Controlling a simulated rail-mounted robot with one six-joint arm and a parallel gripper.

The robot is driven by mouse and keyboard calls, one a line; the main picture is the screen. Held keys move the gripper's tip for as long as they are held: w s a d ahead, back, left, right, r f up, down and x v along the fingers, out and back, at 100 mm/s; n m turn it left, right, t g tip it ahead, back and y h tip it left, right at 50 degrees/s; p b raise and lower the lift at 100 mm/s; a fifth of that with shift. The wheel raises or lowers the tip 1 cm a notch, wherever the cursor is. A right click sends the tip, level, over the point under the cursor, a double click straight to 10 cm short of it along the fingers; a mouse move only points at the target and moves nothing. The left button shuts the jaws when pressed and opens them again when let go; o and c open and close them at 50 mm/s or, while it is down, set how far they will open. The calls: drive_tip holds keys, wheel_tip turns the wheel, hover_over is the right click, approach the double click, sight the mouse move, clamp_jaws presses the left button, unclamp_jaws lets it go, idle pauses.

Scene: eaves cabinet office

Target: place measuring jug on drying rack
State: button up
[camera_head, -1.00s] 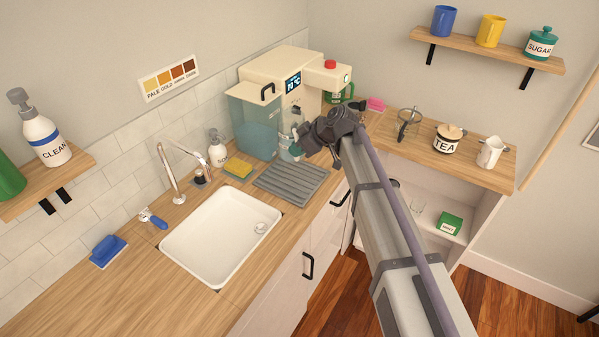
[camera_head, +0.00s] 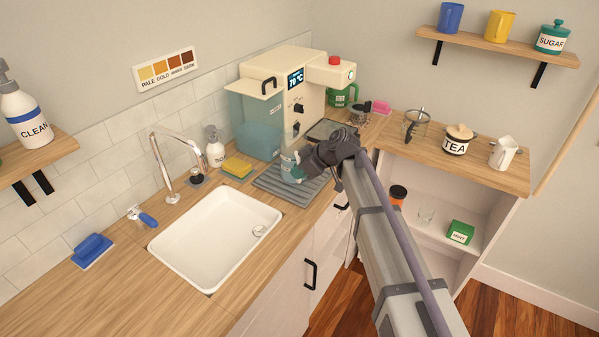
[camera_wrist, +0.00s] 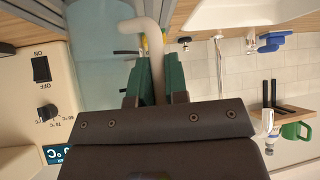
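The measuring jug (camera_head: 288,164) shows in the head view as a small, pale clear vessel, partly hidden by my gripper (camera_head: 302,168). In the wrist view my gripper (camera_wrist: 155,82) has its green fingers closed on the jug's pale curved handle (camera_wrist: 152,35). The drying rack (camera_head: 272,183) is a grey ribbed mat on the counter between the sink and the machine. The jug is at the rack's far part in the head view. I cannot tell whether its base touches the ribs.
The cream machine with its teal tank (camera_head: 257,125) stands close behind the rack. A yellow sponge (camera_head: 237,167) and soap bottle (camera_head: 214,147) are left of it. The white sink (camera_head: 215,238) is in front. A tea jar (camera_head: 458,140) is on the right counter.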

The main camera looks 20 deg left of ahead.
drive_tip(key=o, duration=0.5)
drive_tip(key=shift+r, duration=0.1)
drive_tip(key=shift+d+r+p, duration=0.15)
drive_tip(key=shift+r+p, duration=0.25)
drive_tip(key=shift+p, duration=0.15)
drive_tip(key=w+p+v, duration=0.1)
drive_tip(key=p+v, duration=0.7)
drive_tip(key=v, duration=0.3)
drive_tip(key=s+d+f+m+h, duration=0.1)
drive_tip(key=s+d+m+h, duration=0.2)
drive_tip(key=d, duration=0.7)
drive_tip(key=s+d+f+m+h, duration=0.2)
drive_tip(key=s+d+m+h, duration=0.1)
drive_tip(key=s+d+m, duration=0.5)
drive_tip(key=s+d+f+m+h, duration=0.2)
drive_tip(key=s+d+m, duration=0.4)
drive_tip(key=s+d, duration=0.6)
drive_tip(key=shift+d+f+g+h, duration=0.1)
drive_tip(key=shift+d+g+h, duration=0.2)
drive_tip(key=shift+d+h, duration=0.25)
drive_tip(key=shift+w, duration=0.1)
